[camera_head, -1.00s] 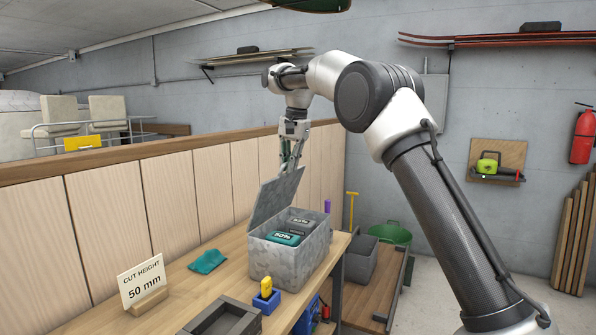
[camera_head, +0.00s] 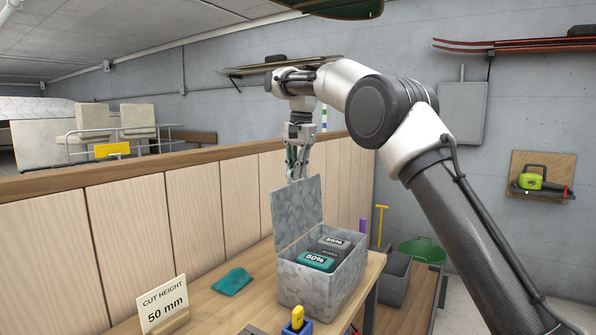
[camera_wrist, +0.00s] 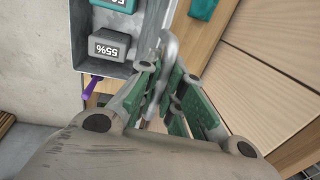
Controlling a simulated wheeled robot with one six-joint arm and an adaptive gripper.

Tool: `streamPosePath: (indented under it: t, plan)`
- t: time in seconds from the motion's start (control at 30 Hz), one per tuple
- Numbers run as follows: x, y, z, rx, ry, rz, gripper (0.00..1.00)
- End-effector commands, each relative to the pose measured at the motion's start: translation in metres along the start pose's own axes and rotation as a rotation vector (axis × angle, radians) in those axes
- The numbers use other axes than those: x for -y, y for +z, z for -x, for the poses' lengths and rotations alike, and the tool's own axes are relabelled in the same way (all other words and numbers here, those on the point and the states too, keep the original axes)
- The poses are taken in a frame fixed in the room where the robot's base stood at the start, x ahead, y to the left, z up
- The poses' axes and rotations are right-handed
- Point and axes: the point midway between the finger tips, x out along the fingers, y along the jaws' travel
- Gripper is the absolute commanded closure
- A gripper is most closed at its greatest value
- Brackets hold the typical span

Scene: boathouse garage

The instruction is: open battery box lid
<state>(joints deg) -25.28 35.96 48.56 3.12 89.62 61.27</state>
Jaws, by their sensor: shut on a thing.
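The battery box (camera_head: 314,287) is a mottled grey box on the wooden bench. Its lid (camera_head: 297,214) stands raised, close to upright, along the wooden wall side. The opening shows a teal battery (camera_head: 317,261) marked 50% and a grey battery (camera_head: 335,243). In the wrist view the grey battery (camera_wrist: 108,47) reads 55%. My gripper (camera_head: 297,175) is at the top edge of the lid, pointing down. In the wrist view its green-padded fingers (camera_wrist: 161,92) are shut on the lid, seen nearly edge-on (camera_wrist: 168,55).
A yellow-handled tool (camera_head: 297,317) stands in front. The wooden partition (camera_head: 135,238) runs close behind the lid. A grey bin (camera_head: 394,277) and green tub (camera_head: 422,252) stand right.

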Motion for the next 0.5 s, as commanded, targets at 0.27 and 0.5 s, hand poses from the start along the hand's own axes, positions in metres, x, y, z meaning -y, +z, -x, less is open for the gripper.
streamPosePath:
  t: [0.27, 0.5]
  plan:
    - [0.0007, 0.001, 0.0, 0.001, -0.001, 0.003, 1.0]
    - [0.0003, 0.0006, 0.0001, 0.001, -0.001, 0.002, 0.68]
